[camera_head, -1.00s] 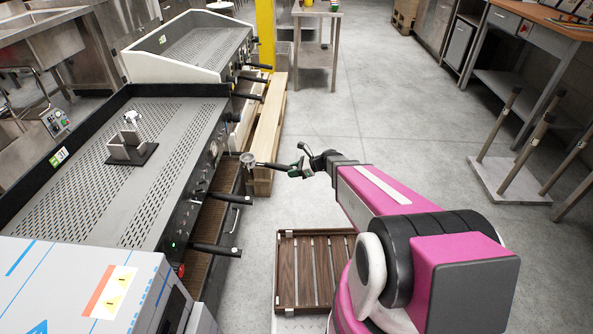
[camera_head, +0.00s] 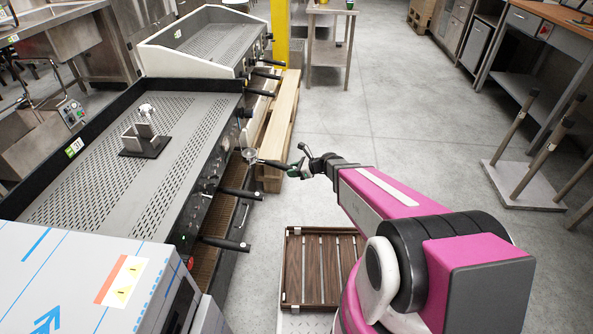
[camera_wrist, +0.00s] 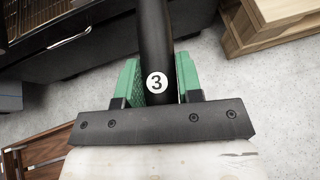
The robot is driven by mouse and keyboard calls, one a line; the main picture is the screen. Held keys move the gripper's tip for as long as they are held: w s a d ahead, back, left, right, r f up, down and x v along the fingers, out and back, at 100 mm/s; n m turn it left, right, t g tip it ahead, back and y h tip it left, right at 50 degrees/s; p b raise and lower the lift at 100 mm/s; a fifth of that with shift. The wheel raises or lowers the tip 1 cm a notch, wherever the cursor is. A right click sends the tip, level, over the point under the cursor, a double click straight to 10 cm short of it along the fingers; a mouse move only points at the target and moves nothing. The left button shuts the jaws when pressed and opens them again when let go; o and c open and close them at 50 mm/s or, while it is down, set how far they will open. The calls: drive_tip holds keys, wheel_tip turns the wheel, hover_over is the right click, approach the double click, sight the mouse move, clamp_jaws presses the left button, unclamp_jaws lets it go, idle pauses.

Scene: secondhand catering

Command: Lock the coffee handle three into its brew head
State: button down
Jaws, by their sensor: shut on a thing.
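My gripper (camera_head: 299,168) is shut on the black grip of the coffee handle three (camera_head: 270,162). In the wrist view the handle (camera_wrist: 154,40) stands between the green finger pads (camera_wrist: 156,84), with a white disc marked 3 on it. The handle's metal basket end points left, close to the front side of the near coffee machine (camera_head: 206,165). I cannot tell whether it touches the machine. The brew head for it is hidden under the machine's body. Two other black handles (camera_head: 240,193) stick out of the machine's front, nearer to me.
A second coffee machine (camera_head: 205,40) stands behind, with handles sticking out. Wooden beams (camera_head: 281,122) lie on the floor beside it. A slatted wooden crate (camera_head: 318,268) is below my arm. A boxed appliance (camera_head: 90,285) stands front left.

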drive_tip(key=s+a+m+t+h, duration=0.1)
drive_tip(key=s+a+m+t, duration=0.1)
drive_tip(key=a, duration=0.5)
drive_tip(key=s+a+m+t, duration=0.1)
drive_tip(key=s+a, duration=0.2)
drive_tip(key=a, duration=0.4)
drive_tip(key=shift+a+m+t+h, duration=0.25)
drive_tip(key=shift+m+t+h, duration=0.15)
idle(1.5)
drive_tip(key=shift+s+a+r, duration=0.1)
drive_tip(key=shift+a, duration=0.2)
drive_tip(key=shift+r, duration=0.35)
idle(1.0)
drive_tip(key=shift+r, duration=1)
idle(0.6)
idle(0.5)
drive_tip(key=shift+w+d+n+g+y, duration=0.2)
drive_tip(key=shift+w+d+n+g, duration=0.15)
drive_tip(key=shift+w, duration=0.25)
drive_tip(key=shift+w+d+n+g+y, duration=0.2)
drive_tip(key=shift+w+d+n+g, duration=0.15)
drive_tip(key=shift+w, duration=0.2)
drive_tip(key=shift+w+d+n+g+y, duration=0.2)
drive_tip(key=shift+w+d+n+g, duration=0.15)
drive_tip(key=shift+w, duration=0.25)
